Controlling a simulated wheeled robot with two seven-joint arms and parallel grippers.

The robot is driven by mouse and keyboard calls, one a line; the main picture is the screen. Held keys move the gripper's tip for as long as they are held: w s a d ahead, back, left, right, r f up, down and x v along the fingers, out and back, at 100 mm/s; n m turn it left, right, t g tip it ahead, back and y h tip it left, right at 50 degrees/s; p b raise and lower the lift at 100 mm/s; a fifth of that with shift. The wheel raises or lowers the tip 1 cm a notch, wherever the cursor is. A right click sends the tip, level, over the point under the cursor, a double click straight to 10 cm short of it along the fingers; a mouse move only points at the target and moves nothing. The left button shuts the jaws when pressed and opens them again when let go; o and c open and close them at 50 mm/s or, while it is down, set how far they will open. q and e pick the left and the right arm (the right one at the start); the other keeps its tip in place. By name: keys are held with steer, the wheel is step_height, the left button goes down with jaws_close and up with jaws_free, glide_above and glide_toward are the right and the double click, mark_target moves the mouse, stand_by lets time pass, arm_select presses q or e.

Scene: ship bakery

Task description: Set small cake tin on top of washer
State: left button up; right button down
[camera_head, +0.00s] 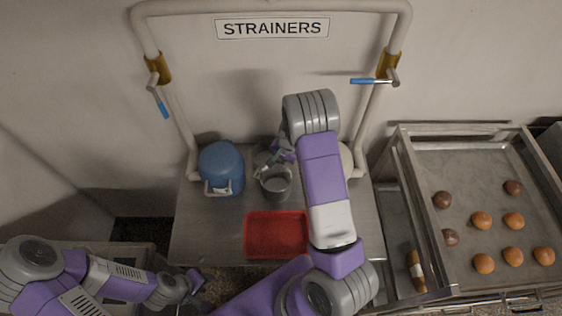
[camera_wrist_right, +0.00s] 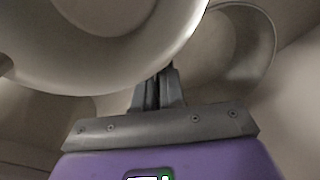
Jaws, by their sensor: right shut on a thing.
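A grey round metal tin, which I take as the small cake tin (camera_head: 275,186), shows above the metal table, below my right gripper (camera_head: 280,156). In the right wrist view the right gripper (camera_wrist_right: 157,90) is shut at the rim of a large pale round vessel (camera_wrist_right: 90,55), apparently this tin. I cannot tell whether the tin touches what is under it. I cannot tell for sure which thing is the washer; a pale round thing (camera_head: 347,158) is mostly hidden behind my right arm. My left gripper (camera_head: 194,288) is low at the left, in front of the table, its jaws unclear.
A blue lidded container (camera_head: 221,166) stands left of the tin on the table (camera_head: 205,225). A red tray (camera_head: 275,213) lies at the front. A pipe frame (camera_head: 270,7) rises behind. A rack with a baking tray (camera_head: 455,170) of several buns is at the right.

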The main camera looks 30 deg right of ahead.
steer(key=shift+w+f, duration=0.1)
steer(key=shift+w, duration=0.05)
steer(key=shift+f, duration=0.1)
steer(key=c, duration=1.2)
jaws_free()
